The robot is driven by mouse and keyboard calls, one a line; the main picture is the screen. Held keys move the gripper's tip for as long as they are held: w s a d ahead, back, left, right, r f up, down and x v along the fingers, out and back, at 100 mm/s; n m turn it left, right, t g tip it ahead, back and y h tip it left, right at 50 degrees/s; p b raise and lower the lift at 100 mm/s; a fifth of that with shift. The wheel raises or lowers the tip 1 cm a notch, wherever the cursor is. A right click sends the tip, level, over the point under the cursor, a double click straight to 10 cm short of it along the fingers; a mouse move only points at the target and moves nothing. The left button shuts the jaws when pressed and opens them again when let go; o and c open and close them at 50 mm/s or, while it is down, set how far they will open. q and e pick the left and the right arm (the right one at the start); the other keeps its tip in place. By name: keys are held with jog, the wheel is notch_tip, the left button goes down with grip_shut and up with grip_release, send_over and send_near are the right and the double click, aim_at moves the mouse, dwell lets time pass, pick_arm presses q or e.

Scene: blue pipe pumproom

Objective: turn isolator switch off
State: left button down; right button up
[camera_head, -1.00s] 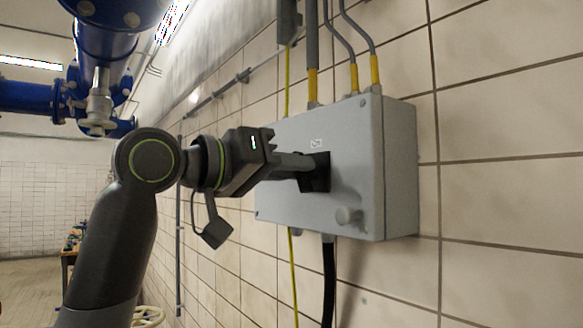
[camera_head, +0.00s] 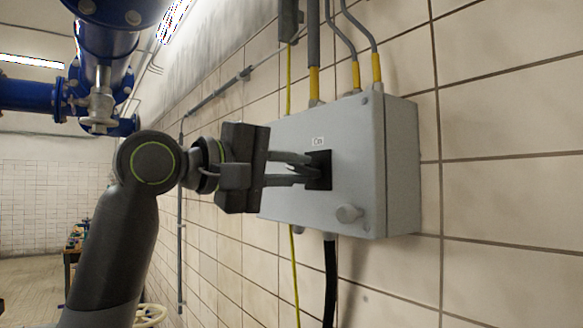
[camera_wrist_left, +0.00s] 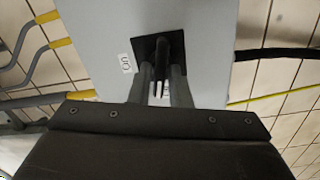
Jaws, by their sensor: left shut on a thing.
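The grey isolator box (camera_head: 350,195) is mounted on the tiled wall. Its isolator switch (camera_head: 322,169) has a square black plate on the box's front. A small white label sits just above the plate, too small to read surely. My left gripper (camera_head: 306,168) reaches in from the left with both fingers at the switch. In the left wrist view the black switch handle (camera_wrist_left: 161,52) stands between the two fingers (camera_wrist_left: 159,80), and the gripper is shut on it. The gripper partly hides the plate. My right gripper is in neither view.
Conduits with yellow ends (camera_head: 376,70) enter the box from above, and a black cable (camera_head: 329,280) leaves below. Blue pipes (camera_head: 100,60) hang at the upper left. The wall right of the box is clear.

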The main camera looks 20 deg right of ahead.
pick_arm(q)
jog(key=shift+n, duration=1.1)
jog(key=c, duration=1.5)
grip_release()
jog(key=shift+a+f, duration=0.1)
jog(key=shift+a, duration=0.15)
jog(key=b+v, duration=0.6)
jog(key=v, duration=1.1)
